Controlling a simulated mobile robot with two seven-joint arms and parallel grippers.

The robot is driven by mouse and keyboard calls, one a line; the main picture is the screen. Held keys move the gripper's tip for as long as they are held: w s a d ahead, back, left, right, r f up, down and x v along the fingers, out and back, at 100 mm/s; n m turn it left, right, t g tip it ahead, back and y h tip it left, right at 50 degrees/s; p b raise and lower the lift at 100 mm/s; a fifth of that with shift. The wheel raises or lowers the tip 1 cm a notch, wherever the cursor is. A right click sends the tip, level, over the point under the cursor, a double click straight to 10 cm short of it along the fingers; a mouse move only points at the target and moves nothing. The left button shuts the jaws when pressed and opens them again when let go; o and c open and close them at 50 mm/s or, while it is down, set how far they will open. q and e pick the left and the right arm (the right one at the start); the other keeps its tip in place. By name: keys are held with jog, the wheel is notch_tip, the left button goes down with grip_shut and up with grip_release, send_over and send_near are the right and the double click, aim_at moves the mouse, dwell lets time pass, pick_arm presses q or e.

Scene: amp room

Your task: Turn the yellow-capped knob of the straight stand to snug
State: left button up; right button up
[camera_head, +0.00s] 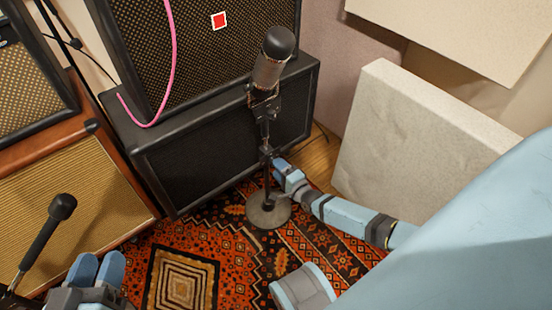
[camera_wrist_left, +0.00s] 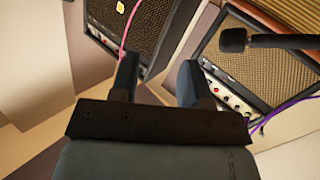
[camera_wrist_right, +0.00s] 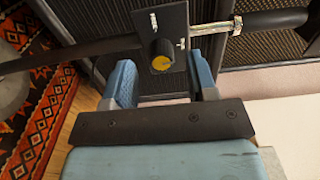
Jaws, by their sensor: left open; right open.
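The straight stand has a round grey base (camera_head: 268,211) on the rug, an upright pole and a large microphone (camera_head: 274,58) on top. In the right wrist view its knob (camera_wrist_right: 163,56) is dark with a yellow cap, on a black plate (camera_wrist_right: 160,22). My right gripper (camera_wrist_right: 162,78) is open, with its blue fingers to either side of the knob and apart from it; how deep the knob sits between them I cannot tell. In the head view the right gripper (camera_head: 281,166) is beside the pole. My left gripper (camera_head: 97,272) is open and empty at lower left.
Another microphone (camera_head: 61,208) on a stand is near my left gripper. Black amplifiers (camera_head: 225,135) stand behind the straight stand, with a pink cable (camera_head: 173,60) hanging down. A pale panel (camera_head: 410,135) leans at the right. A patterned rug (camera_head: 225,262) covers the floor.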

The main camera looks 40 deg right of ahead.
pick_arm(q)
jog(key=r+t+p, duration=0.1)
jog(key=r, duration=0.1)
jog(key=r+t+p, duration=0.1)
jog(key=r+p, duration=0.1)
jog(key=shift+s+a+r+n, duration=0.1)
jog(key=shift+s+r+n, duration=0.1)
jog(key=shift+r+n, duration=0.2)
pick_arm(e)
jog(key=s+d, duration=0.1)
jog(key=s, duration=1)
jog(key=shift+s, duration=0.3)
pick_arm(q)
jog(key=shift+f, duration=0.1)
pick_arm(e)
jog(key=shift+s, duration=0.1)
